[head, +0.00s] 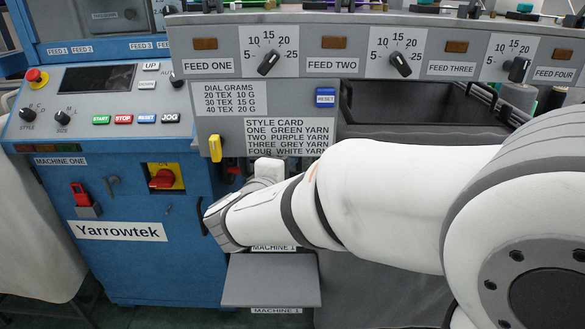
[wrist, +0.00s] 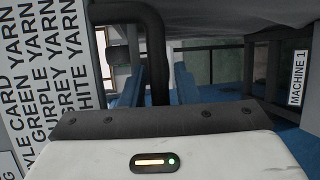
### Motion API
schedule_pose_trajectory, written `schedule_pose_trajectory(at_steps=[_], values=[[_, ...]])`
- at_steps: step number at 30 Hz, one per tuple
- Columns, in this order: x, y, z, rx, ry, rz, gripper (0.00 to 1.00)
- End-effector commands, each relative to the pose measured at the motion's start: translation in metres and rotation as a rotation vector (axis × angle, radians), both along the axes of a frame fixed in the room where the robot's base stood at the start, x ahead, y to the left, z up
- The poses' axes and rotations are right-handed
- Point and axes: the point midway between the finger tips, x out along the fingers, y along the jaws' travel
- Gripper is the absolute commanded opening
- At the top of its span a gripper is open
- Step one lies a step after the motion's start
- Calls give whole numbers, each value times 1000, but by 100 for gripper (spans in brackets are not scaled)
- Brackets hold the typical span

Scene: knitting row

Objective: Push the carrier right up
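My gripper (wrist: 158,80) shows in the wrist view as two blue finger-like bars standing apart above its dark mounting plate. A bent black bar (wrist: 155,50) runs down between them with a small gap at its right. I cannot tell whether this bar belongs to the carrier, and no part is clearly marked as the carrier. In the head view my own white arm hides the fingers, below the style card (head: 290,138) and above the small grey shelf (head: 270,282).
The feed dials (head: 268,62) line the panel above. A dark open bay (head: 400,100) lies at the right. The "MACHINE 1" label (wrist: 298,77) shows in the wrist view.

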Motion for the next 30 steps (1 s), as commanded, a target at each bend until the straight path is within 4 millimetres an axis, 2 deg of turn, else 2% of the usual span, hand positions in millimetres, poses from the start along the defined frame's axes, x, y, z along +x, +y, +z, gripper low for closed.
schedule_pose_trajectory(at_steps=[1,10,19,20,21,26,30], values=[[0,0,0,0,0,0,24],[0,0,0,0,0,0,0],[0,0,0,0,1,1,0],[-1,-17,0,0,0,-9,0],[0,-8,0,-1,1,-2,0],[-1,1,4,1,0,3,0],[-2,10,17,1,-4,20,0]])
